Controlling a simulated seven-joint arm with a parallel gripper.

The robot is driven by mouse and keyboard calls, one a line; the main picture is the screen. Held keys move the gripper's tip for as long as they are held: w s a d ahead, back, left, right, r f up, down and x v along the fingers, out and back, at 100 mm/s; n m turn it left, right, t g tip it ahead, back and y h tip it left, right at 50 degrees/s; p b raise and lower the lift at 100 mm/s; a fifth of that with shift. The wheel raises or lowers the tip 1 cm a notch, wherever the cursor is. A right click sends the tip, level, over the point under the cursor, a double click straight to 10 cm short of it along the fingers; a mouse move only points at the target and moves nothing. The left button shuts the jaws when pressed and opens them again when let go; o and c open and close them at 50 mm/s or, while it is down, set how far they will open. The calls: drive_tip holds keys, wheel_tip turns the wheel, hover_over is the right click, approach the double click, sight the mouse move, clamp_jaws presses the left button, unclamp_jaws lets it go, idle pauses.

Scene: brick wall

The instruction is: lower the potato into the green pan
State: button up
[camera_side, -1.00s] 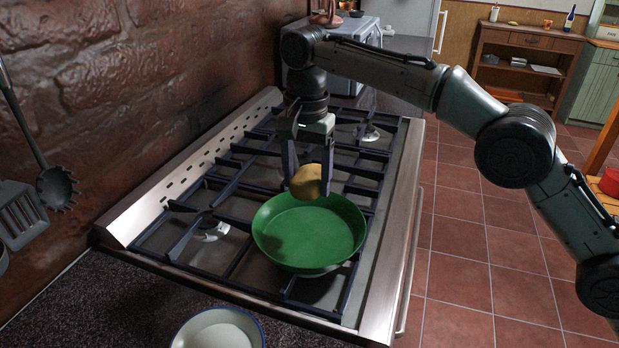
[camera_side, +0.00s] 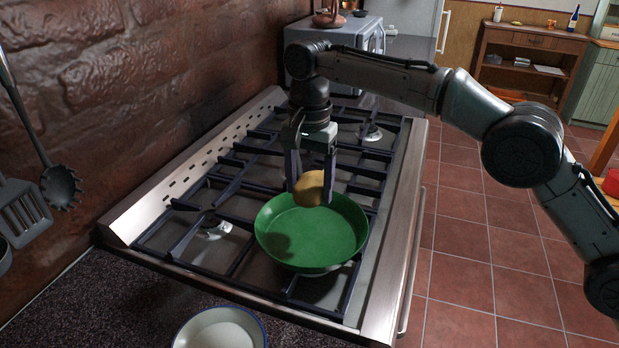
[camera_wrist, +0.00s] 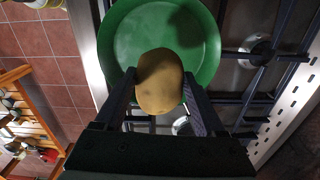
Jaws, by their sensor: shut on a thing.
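The yellow-brown potato (camera_side: 309,188) is held between the fingers of my gripper (camera_side: 311,186). In the side view it overlaps the far rim of the green pan (camera_side: 318,240). The pan sits on the stove grate and is empty apart from a dark shadow. In the wrist view the potato (camera_wrist: 159,82) lies between the fingertips of my gripper (camera_wrist: 160,98), in front of the pan's near edge (camera_wrist: 130,35). My gripper is shut on the potato. The gap between potato and pan is hard to judge.
Dark grate bars (camera_side: 240,205) surround the pan. A white bowl with a blue rim (camera_side: 220,332) stands on the counter in front.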

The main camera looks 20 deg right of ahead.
sight(310, 180)
drive_tip(key=shift+f, duration=2.55)
drive_tip(key=shift+f, duration=2.5)
idle(0.5)
drive_tip(key=o, duration=1.4)
wheel_tip(310, 180, up, 14)
drive_tip(key=shift+d+f, duration=0.1)
